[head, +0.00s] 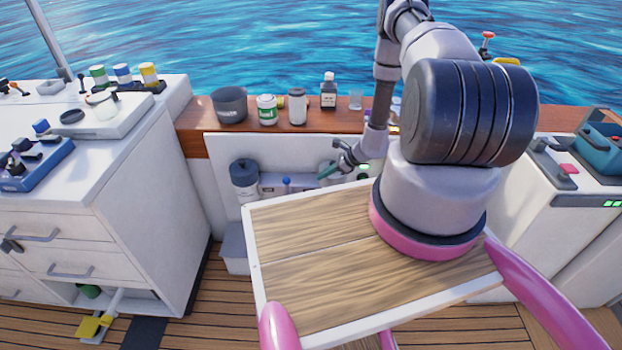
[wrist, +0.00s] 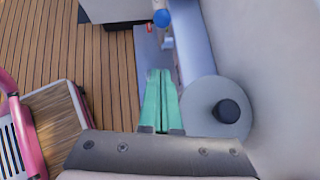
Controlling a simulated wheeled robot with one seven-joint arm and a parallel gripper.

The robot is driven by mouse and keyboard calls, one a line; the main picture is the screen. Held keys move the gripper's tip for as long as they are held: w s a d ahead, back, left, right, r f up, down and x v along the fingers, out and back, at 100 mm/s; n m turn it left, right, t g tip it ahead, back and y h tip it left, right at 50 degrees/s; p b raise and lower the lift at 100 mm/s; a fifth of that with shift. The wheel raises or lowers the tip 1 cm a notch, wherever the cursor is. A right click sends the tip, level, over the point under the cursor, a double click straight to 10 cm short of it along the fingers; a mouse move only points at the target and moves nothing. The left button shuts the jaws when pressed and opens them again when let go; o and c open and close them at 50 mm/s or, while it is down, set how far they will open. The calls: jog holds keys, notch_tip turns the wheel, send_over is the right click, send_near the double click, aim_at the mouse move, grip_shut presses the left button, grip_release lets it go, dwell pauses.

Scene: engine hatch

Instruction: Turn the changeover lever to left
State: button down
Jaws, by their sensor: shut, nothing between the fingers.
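The changeover lever appears to be the one with a blue ball knob (head: 286,183), low in the white recess between two canisters. Its blue knob also shows at the top of the wrist view (wrist: 162,18); which way it points is hard to tell. The left canister (head: 244,180) is grey with a dark lid. The right canister is partly hidden by my gripper in the head view; a round grey top with a black knob (wrist: 214,107) shows beside my fingers in the wrist view. My gripper (head: 321,177), with green fingers (wrist: 160,72), is shut, empty and apart from the knob, to its right.
A wooden ledge (head: 195,142) above the recess carries a dark pot (head: 229,104), jars and bottles. A white cabinet (head: 150,170) stands on the left, and a white unit (head: 575,225) on the right. A small red part (wrist: 149,28) lies near the blue knob.

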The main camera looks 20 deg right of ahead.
aim_at(287, 187)
jog(key=w+a+f, duration=0.5)
jog(key=a+f, duration=0.1)
jog(key=a, duration=0.3)
jog(key=shift+w+a, duration=0.1)
dwell(0.3)
